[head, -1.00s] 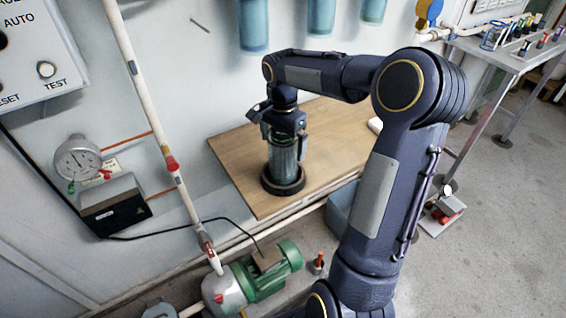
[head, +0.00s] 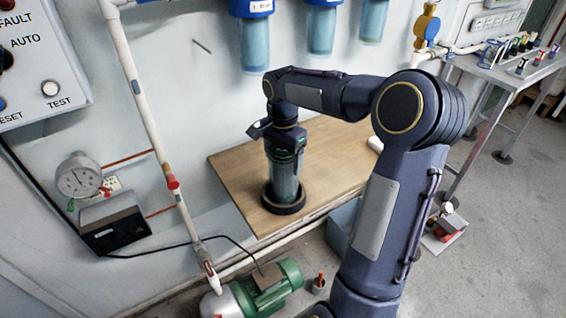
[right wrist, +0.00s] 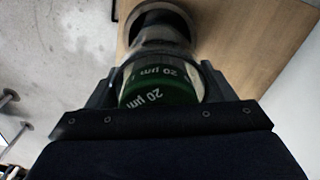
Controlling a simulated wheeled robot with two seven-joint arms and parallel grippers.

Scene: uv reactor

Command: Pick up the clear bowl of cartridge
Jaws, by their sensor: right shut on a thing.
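The clear bowl (head: 285,181) stands upright at the black ring (head: 284,206) on the wooden board. My right gripper (head: 284,150) comes down from above and is shut around its upper part. In the right wrist view, the bowl's clear rim (right wrist: 203,85) lies between the fingers of my right gripper (right wrist: 158,88). A green cartridge cap marked "20 µm" (right wrist: 160,88) shows inside it. The black ring (right wrist: 161,15) lies beyond the bowl there. Whether the bowl's base touches the board is hidden by the ring. My left gripper is out of view.
The wooden board (head: 233,172) is mostly clear around the ring. Blue-topped filter housings (head: 322,28) hang on the wall above. A green pump (head: 278,288) sits below in front, and a white pipe (head: 150,125) runs down on the left. A metal bench (head: 500,72) stands at the right.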

